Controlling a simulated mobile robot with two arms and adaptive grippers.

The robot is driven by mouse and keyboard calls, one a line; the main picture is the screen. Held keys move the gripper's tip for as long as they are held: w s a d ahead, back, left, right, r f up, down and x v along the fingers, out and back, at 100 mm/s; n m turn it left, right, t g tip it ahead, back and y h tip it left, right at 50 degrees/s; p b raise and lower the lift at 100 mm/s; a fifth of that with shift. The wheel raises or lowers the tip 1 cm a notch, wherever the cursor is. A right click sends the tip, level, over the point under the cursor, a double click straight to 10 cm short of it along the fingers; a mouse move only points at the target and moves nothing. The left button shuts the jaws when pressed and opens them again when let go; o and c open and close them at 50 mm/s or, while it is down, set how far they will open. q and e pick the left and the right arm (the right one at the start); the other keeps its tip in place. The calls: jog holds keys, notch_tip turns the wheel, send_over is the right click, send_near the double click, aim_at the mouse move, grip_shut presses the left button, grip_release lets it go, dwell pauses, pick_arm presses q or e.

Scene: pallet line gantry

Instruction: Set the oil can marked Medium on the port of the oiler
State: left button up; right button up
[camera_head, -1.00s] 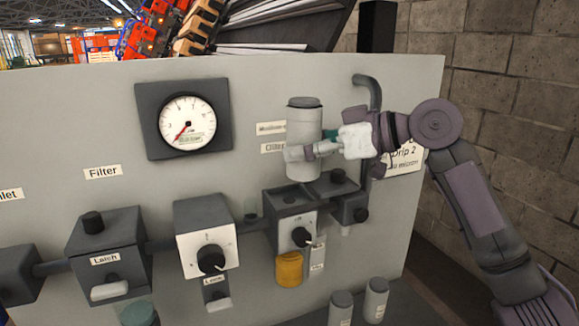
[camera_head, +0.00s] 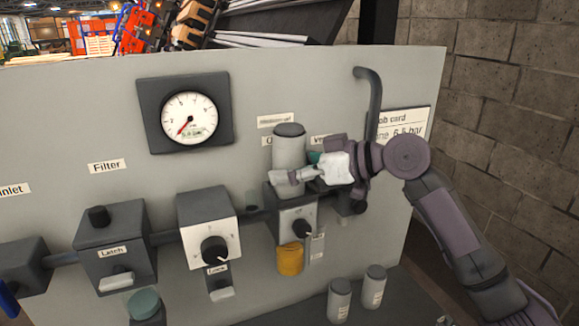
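My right gripper (camera_head: 298,176) comes in from the right and is shut on a light grey cylindrical oil can (camera_head: 289,145) with a darker grey lid. The can is about upright, directly above the oiler (camera_head: 298,216), a dark block with a white face, a black knob and a yellow bowl below. The fingers cover the can's lower part, so its marking and the port are hidden. I cannot tell whether the can touches the port. My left gripper is not in view.
Two more grey cans (camera_head: 340,300) (camera_head: 374,287) stand low in front of the panel (camera_head: 80,130). Left of the oiler are the lock unit (camera_head: 206,215) and the latch box (camera_head: 112,240) under the Filter label. A gauge (camera_head: 188,116) is above. A bent pipe (camera_head: 374,105) rises at right.

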jog(key=shift+o, duration=1.3)
jog(key=shift+r, duration=0.1)
jog(key=b+v, duration=0.3)
jog(key=v, duration=0.9)
jog(key=shift+w+d, duration=0.1)
